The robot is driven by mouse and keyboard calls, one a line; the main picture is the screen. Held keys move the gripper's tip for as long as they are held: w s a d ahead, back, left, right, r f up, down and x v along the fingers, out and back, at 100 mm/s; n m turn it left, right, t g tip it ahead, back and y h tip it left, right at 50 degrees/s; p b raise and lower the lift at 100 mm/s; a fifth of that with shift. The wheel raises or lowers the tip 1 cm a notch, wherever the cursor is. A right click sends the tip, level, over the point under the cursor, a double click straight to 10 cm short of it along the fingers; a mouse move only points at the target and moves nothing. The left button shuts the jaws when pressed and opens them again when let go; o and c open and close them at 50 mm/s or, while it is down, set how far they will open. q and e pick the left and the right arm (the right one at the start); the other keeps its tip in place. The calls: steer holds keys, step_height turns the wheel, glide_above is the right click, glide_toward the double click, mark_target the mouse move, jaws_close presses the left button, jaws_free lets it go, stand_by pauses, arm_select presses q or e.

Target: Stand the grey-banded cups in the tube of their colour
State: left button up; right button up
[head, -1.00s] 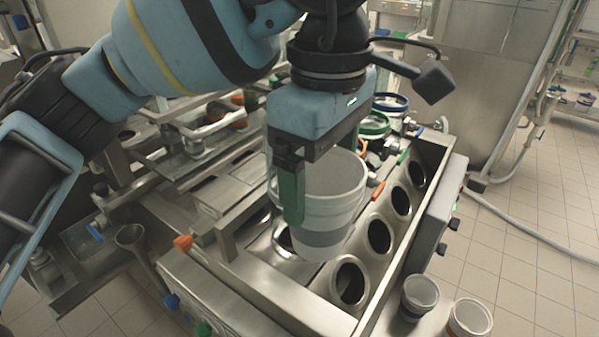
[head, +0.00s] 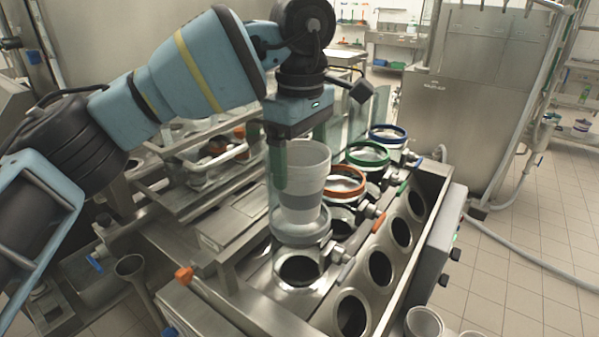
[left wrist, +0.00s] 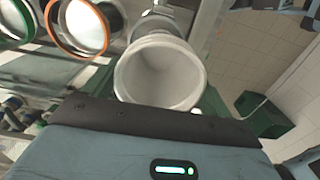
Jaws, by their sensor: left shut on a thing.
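My left gripper (head: 300,155) is shut on a pale cup (head: 305,163) with a grey band, held upright. The cup is directly above the nearest tube (head: 290,236), which has a grey rim; I cannot tell whether its base is inside the tube. In the left wrist view I look into the cup's open, empty mouth (left wrist: 160,72). Behind stand an orange-ringed tube (head: 345,185), a green-ringed tube (head: 368,154) and a blue-ringed tube (head: 388,132). Another cup (head: 424,322) is cut off at the bottom edge, with a second cup's rim beside it. My right gripper is out of view.
A row of round metal holes (head: 381,268) runs along the right of the machine. A control box (head: 437,238) hangs on its right side. An orange knob (head: 184,274) sticks out at the front left. Open tiled floor (head: 530,250) lies to the right.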

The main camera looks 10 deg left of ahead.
arm_select(q)
steer(key=shift+w+a, duration=0.1)
steer(key=shift+w, duration=0.1)
steer(key=shift+w+a+f, duration=0.1)
steer(key=shift+w+f, duration=0.05)
steer(key=shift+f, duration=0.2)
steer(key=shift+f+p, duration=0.3)
steer(key=shift+f, duration=1.15)
steer(key=shift+f, duration=0.15)
steer(key=o, duration=0.8)
steer(key=shift+o, duration=0.2)
step_height(320, 180, up, 12)
steer(key=shift+r, duration=0.15)
